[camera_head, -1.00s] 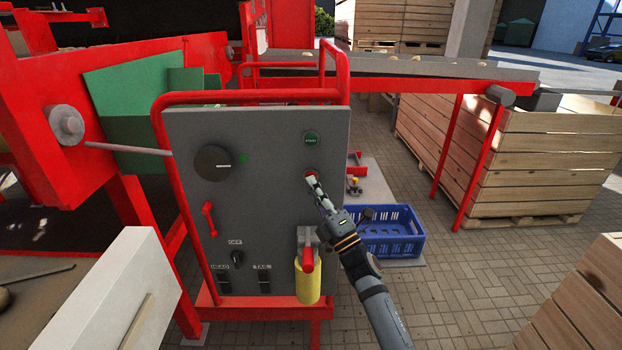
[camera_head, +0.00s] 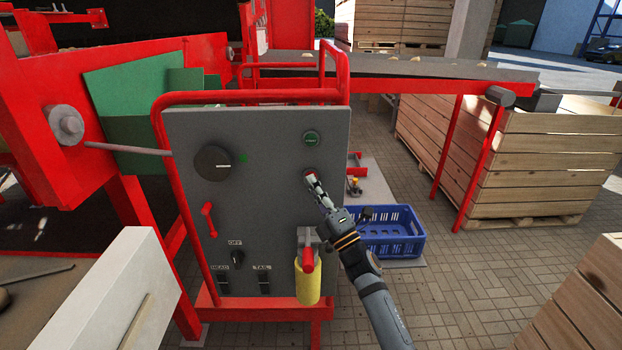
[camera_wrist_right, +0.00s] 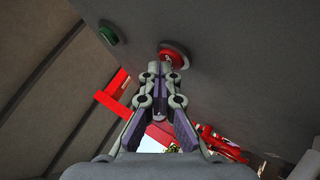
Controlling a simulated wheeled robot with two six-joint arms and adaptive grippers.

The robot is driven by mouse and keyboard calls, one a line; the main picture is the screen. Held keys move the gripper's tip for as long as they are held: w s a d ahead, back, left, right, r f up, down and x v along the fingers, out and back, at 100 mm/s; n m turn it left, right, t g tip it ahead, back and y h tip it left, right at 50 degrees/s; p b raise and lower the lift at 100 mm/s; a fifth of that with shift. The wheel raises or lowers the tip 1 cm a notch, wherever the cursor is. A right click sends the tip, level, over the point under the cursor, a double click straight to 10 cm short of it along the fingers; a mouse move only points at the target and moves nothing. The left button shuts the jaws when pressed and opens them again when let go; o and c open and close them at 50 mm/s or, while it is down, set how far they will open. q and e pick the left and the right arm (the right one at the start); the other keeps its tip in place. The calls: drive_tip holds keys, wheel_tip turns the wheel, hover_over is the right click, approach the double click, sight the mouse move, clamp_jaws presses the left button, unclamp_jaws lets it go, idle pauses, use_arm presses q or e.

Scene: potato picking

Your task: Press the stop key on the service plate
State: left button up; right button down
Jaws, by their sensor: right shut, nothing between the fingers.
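The grey service plate (camera_head: 265,200) stands upright in a red tube frame. The red stop key (camera_wrist_right: 175,54) is in the upper middle of the right wrist view. In the head view it sits below the green start key (camera_head: 311,138), mostly hidden behind my right gripper (camera_head: 311,177). The right gripper is shut and empty. Its closed fingertips (camera_wrist_right: 160,68) are at the lower edge of the stop key; I cannot tell whether they touch it. The green key also shows in the wrist view (camera_wrist_right: 108,33). My left gripper is not in view.
A blue crate (camera_head: 400,248) stands on the ground behind my arm. Paving at the right is open.

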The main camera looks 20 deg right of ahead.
drive_tip(key=shift+s+a, duration=0.2)
drive_tip(key=shift+s, duration=0.55)
drive_tip(key=shift+s+f, duration=0.1)
drive_tip(key=s, duration=0.2)
drive_tip(key=s+a+p, duration=0.1)
drive_tip(key=s, duration=0.1)
drive_tip(key=shift+s+a, duration=0.2)
drive_tip(key=shift+s, duration=0.1)
drive_tip(key=shift+d, duration=0.1)
